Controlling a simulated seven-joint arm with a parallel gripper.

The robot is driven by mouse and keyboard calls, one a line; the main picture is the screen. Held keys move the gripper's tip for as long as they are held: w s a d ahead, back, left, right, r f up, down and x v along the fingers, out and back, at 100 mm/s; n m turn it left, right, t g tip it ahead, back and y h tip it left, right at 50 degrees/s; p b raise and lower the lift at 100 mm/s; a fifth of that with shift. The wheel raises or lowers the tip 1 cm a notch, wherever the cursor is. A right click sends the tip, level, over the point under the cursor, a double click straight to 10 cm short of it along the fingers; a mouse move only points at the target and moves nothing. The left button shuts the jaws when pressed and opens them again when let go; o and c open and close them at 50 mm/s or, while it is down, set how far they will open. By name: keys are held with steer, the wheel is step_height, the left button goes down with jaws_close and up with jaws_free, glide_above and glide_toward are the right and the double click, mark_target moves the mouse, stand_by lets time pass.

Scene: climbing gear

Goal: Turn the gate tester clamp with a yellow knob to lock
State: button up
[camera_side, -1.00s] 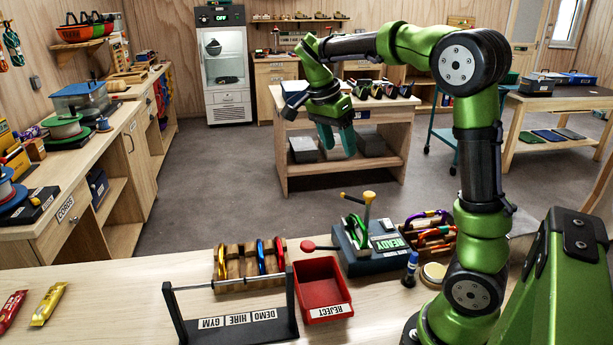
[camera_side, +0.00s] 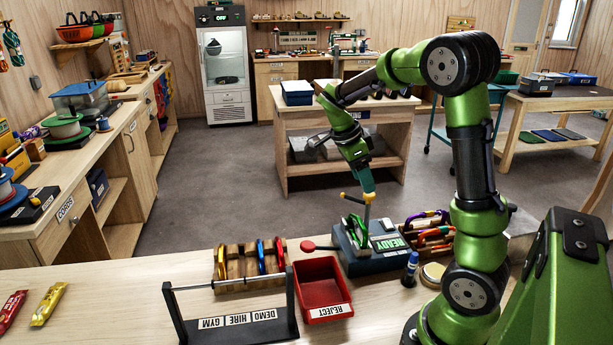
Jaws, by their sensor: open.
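The gate tester (camera_side: 360,264) is a dark grey-blue box on the bench with a green READY label on its front. A green carabiner (camera_side: 353,229) stands in it.
A red knob (camera_side: 308,245) sticks out left of the tester. A red REJECT bin (camera_side: 322,284) stands in front. A wooden rack of carabiners (camera_side: 233,264) and a black rail stand (camera_side: 215,335) are left. A carabiner tray (camera_side: 428,226) and a blue-capped bottle (camera_side: 411,270) are right.

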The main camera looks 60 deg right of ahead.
steer(key=shift+x, duration=1.95)
jaws_close()
